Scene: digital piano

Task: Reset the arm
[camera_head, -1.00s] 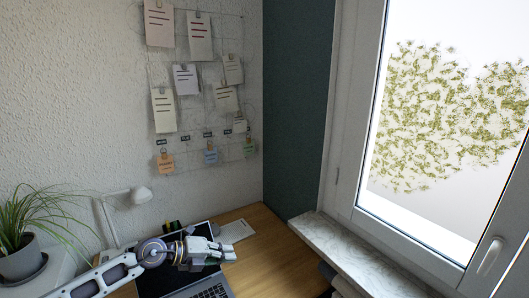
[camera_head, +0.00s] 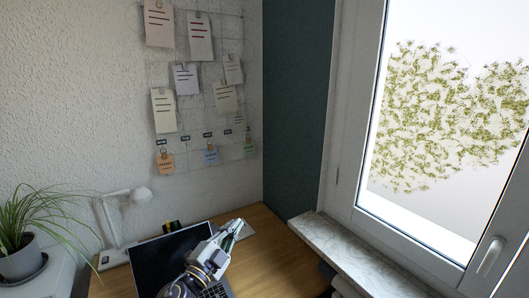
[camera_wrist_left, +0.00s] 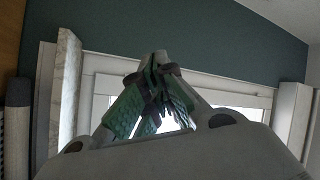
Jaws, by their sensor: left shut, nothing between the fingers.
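My left gripper (camera_head: 234,228) is above the wooden desk, over the right side of an open laptop (camera_head: 170,258). It points up and to the right in the head view, and its fingers are shut with nothing between them. In the left wrist view the two green-padded fingers (camera_wrist_left: 158,62) meet at their tips, with the window frame and dark wall behind them. My left arm covers part of the laptop's screen and keyboard. My right gripper is in neither view.
The desk (camera_head: 266,252) has bare wood to the right of the gripper. A white lamp (camera_head: 125,196) and a potted plant (camera_head: 22,240) stand at left. A marble sill (camera_head: 345,250) runs under the window at right. A wire grid with notes (camera_head: 205,90) hangs on the wall.

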